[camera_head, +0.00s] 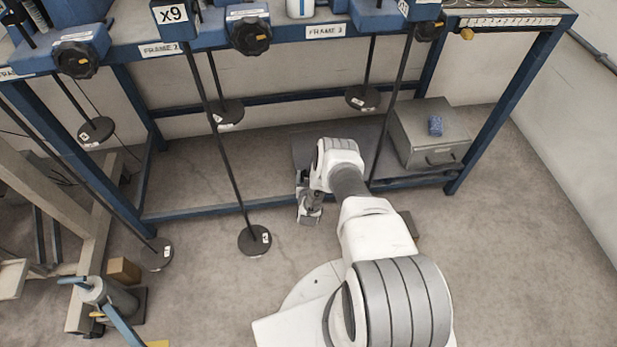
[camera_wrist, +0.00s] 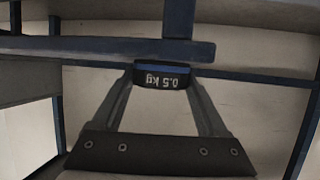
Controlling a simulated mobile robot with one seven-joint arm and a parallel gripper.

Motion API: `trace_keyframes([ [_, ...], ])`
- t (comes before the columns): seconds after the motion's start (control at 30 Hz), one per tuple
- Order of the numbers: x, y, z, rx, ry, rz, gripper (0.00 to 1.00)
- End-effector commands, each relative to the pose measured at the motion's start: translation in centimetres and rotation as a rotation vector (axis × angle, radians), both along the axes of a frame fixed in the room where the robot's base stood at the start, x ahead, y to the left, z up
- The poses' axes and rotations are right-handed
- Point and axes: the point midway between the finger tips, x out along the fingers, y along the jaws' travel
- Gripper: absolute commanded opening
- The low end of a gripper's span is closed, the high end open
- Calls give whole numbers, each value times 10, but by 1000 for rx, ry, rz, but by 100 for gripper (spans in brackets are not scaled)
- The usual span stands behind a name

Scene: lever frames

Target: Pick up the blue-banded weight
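The blue-banded weight (camera_wrist: 161,76) is a dark block with a blue stripe and a "0.5 kg" label that reads upside down in the wrist view. It sits between the two fingertips of my gripper (camera_wrist: 163,80), with a finger against each side. My gripper appears shut on it. In the head view my gripper (camera_head: 309,211) points down in front of the bench's lower rail, left of my arm. The weight cannot be made out there.
Black discs hang on rods from the blue bench, one (camera_head: 255,240) close left of my gripper. A blue rail (camera_wrist: 110,48) crosses just beyond the weight.

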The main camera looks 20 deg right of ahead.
Motion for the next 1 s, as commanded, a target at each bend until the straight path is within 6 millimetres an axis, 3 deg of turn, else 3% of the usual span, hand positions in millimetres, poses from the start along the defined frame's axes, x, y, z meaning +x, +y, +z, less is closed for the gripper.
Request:
trace_keyframes([
  [0.03,0,0,0,0,0,0,66],
  [0.4,1,-1,2,-1,-4,0,2],
  [0.73,2,0,10,-1,-4,0,2],
  [1.0,3,-5,52,-3,-6,0,2],
])
